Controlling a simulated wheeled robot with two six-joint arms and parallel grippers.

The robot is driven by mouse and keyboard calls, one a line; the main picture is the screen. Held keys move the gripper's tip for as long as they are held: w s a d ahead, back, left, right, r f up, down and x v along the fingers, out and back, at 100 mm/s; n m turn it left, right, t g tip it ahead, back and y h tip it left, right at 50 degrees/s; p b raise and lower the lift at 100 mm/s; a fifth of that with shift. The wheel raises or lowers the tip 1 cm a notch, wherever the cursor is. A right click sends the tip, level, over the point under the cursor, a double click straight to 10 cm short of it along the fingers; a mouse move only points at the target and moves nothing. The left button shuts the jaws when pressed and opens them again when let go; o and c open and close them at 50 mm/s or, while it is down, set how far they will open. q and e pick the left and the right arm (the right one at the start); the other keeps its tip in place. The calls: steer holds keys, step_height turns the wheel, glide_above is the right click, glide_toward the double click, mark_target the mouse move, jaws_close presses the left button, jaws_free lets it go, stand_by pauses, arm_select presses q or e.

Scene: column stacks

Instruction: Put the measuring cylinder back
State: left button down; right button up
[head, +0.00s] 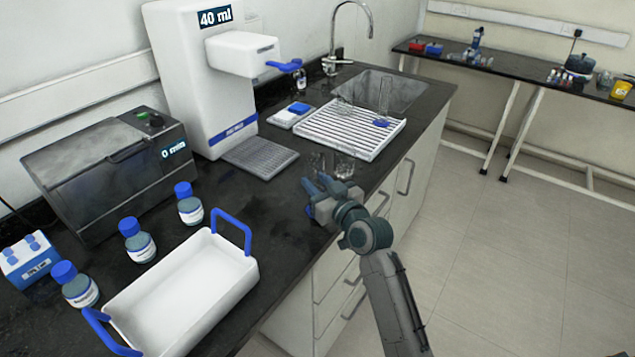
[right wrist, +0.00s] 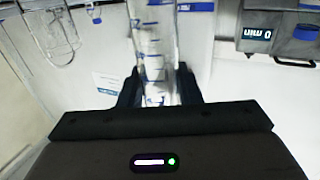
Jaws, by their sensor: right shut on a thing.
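My right gripper (head: 318,188) is over the front edge of the black counter, just in front of the drying rack. In the right wrist view the gripper (right wrist: 158,92) is shut on a clear measuring cylinder (right wrist: 153,45) with blue graduation marks. The cylinder stands lengthwise between the fingers, and its lower part is hidden behind the gripper body. In the head view it is hard to make out against the counter. My left gripper is not in view.
A white slatted rack (head: 325,133) by the sink (head: 385,88) carries clear glassware and a blue-based piece (head: 381,122). A small glass vessel (head: 345,167) shows near my gripper. A white dispenser (head: 190,75) reads 40 ml. A white tray (head: 200,275) and blue-capped bottles (head: 137,240) stand left.

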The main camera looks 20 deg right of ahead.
steer(key=o, duration=1)
steer(key=shift+f, duration=0.1)
steer(key=shift+o, duration=0.2)
steer(key=shift+r, duration=0.2)
steer(key=shift+s+d+f, duration=0.1)
steer(key=shift+s+f, duration=0.1)
steer(key=shift+s, duration=0.15)
steer(key=b+v, duration=0.1)
steer(key=v, duration=1)
steer(key=shift+s+r+b, duration=0.2)
steer(key=shift+b, duration=0.15)
